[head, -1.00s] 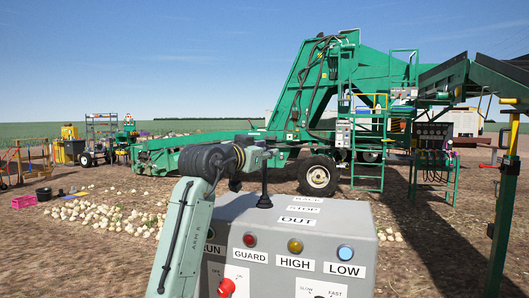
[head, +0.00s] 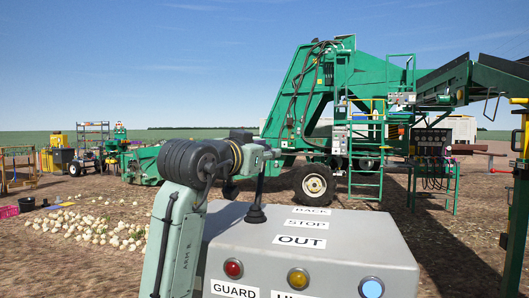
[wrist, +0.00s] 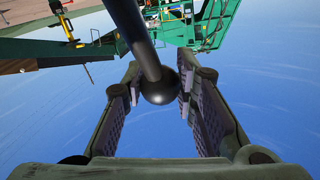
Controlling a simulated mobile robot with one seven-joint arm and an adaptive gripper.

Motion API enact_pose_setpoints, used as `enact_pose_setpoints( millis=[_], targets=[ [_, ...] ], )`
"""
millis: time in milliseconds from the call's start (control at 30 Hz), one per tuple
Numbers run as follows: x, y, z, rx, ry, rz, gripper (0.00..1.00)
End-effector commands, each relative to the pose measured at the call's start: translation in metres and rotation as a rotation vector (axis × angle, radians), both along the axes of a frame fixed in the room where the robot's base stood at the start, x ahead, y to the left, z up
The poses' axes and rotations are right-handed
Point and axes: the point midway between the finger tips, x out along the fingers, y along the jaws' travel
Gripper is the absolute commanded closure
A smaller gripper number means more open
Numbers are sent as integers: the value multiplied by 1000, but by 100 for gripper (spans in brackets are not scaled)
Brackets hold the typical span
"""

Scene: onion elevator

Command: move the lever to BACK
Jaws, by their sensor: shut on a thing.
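The lever (head: 259,190) is a black shaft rising from a black boot on top of the grey control box (head: 225,235). It stands left of the BACK (head: 312,211), STOP (head: 306,224) and OUT (head: 299,241) labels. Its top leans slightly to the right in the head view. In the wrist view, the lever's shaft (wrist: 138,40) ends in a black ball knob (wrist: 160,86) between my fingers. My gripper (wrist: 158,92) is shut on the lever. In the head view my arm hides the fingertips, so the exact lever position is hard to tell.
The box front carries a red GUARD light (head: 233,268), a yellow light (head: 298,279) and a blue light (head: 371,288). A green elevator machine (head: 310,100) stands behind. Onions (head: 105,228) lie on the ground at left. Air above the box is clear right of my arm.

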Motion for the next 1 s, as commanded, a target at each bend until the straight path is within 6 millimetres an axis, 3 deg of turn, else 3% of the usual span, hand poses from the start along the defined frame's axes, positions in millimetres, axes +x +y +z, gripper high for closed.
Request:
enact_pose_setpoints(
  millis=[267, 300, 567, 1000],
  targets=[
    [1, 1, -2, 1, 4, 2, 100],
    [1, 1, -2, 2, 5, 1, 72],
    [1, 0, -1, 1, 3, 1, 54],
    [-7, 4, -1, 1, 0, 0, 53]
  ],
)
